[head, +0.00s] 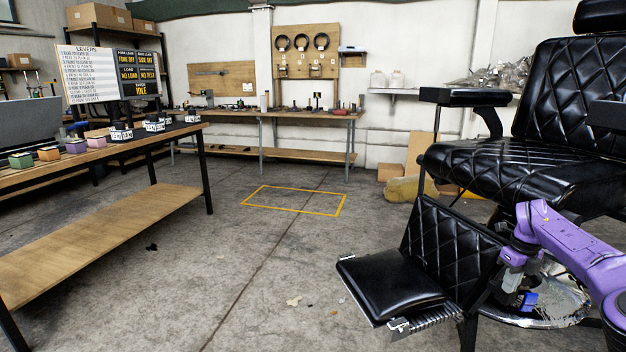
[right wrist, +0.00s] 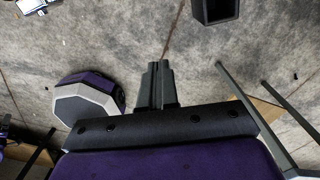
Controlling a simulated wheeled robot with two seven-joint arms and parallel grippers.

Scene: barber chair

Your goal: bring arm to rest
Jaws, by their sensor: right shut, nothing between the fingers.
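My right arm (head: 570,240) is purple and comes in from the right edge in the head view. It reaches in front of the black barber chair (head: 525,165), just below the seat. My right gripper (head: 508,284) hangs down beside the chair's leg rest. In the right wrist view the two dark fingers of my right gripper (right wrist: 155,85) lie together with nothing between them. Grey concrete floor shows beyond them. My left arm and gripper are not in view.
The quilted leg rest with its footrest (head: 390,288) juts out left of my gripper. The round chrome chair base (head: 550,305) is close by. A wooden workbench (head: 95,255) stands at left. Open floor with a yellow taped rectangle (head: 268,208) lies between bench and chair.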

